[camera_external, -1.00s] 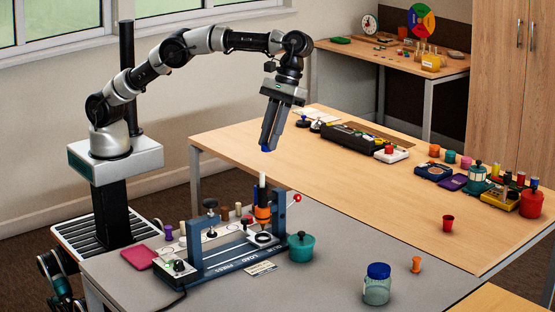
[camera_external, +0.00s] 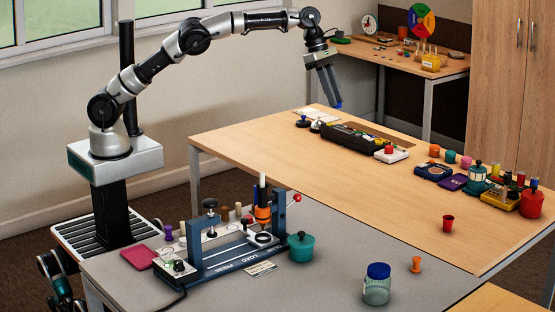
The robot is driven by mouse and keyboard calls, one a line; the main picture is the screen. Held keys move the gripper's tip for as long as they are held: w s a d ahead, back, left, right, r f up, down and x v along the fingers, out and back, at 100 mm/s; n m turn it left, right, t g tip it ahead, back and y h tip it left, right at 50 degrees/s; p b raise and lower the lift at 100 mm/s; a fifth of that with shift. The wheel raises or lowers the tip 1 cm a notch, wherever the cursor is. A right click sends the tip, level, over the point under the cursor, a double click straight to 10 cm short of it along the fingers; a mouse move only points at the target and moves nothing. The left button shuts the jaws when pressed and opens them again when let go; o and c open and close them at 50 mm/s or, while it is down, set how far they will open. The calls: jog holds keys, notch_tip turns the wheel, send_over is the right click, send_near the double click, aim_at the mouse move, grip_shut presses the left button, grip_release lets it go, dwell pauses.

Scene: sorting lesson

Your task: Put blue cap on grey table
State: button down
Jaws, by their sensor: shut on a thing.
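My gripper (camera_external: 334,96) is high over the far part of the wooden table, pointing down and slightly tilted. It is shut on a small blue cap (camera_external: 338,105), of which only a little shows at the fingertips. The grey table (camera_external: 325,285) is at the front, well below and nearer the camera than my gripper. A clear jar with a blue lid (camera_external: 378,271) stands on it.
The grey table also holds a blue press (camera_external: 225,261), a teal pot (camera_external: 301,247), a pink pad (camera_external: 139,257) and an orange spool (camera_external: 416,264). The wooden table (camera_external: 345,190) has a clear middle, with a red cup (camera_external: 448,223) near its front.

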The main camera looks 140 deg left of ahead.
notch_tip(320, 180, down, 21)
jog(key=shift+r, duration=0.2)
jog(key=shift+w+d, duration=0.1)
notch_tip(320, 180, down, 10)
jog(key=shift+r+b, duration=0.25)
jog(key=shift+b, duration=0.5)
jog(key=shift+f, duration=0.2)
jog(key=c, duration=1.6)
grip_release()
